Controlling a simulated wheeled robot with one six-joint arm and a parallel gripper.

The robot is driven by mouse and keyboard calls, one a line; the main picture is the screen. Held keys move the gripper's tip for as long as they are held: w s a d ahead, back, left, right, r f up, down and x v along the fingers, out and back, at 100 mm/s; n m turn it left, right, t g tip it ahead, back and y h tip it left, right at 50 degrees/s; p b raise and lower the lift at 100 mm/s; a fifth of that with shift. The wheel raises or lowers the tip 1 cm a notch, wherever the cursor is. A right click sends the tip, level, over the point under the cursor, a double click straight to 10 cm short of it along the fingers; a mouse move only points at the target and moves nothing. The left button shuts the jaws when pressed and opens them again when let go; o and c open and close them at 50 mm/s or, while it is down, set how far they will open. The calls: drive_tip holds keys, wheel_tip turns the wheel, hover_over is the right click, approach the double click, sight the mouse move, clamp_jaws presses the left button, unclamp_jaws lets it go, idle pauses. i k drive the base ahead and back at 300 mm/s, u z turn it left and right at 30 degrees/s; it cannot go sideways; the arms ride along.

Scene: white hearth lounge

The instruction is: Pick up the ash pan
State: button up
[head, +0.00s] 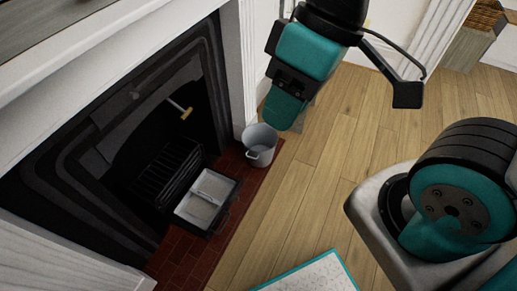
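The ash pan (227,208) is a dark, shallow rectangular tray with a pale grey inside and a thin light bar across it. It sits on the red brick hearth in front of the fire grate. My gripper (284,107) hangs at the upper middle of the head view, above and to the right of the pan and apart from it. Its teal end points down near the bucket. The fingertips are not clear enough to show whether they are open or shut.
A grey metal bucket (261,146) stands on the hearth (185,248), just beyond the pan. The black grate (168,170) is in the fireplace opening, where a yellow-handled thing (180,107) shows. Bare wood floor (325,165) lies to the right. A wicker basket (487,17) is at the top right.

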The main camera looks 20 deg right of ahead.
sight(202, 202)
drive_tip(key=u, duration=0.05)
drive_tip(key=k, duration=0.6)
drive_tip(key=u, duration=0.55)
drive_tip(key=i, duration=0.7)
drive_tip(key=u, duration=0.55)
drive_tip(key=i, duration=0.55)
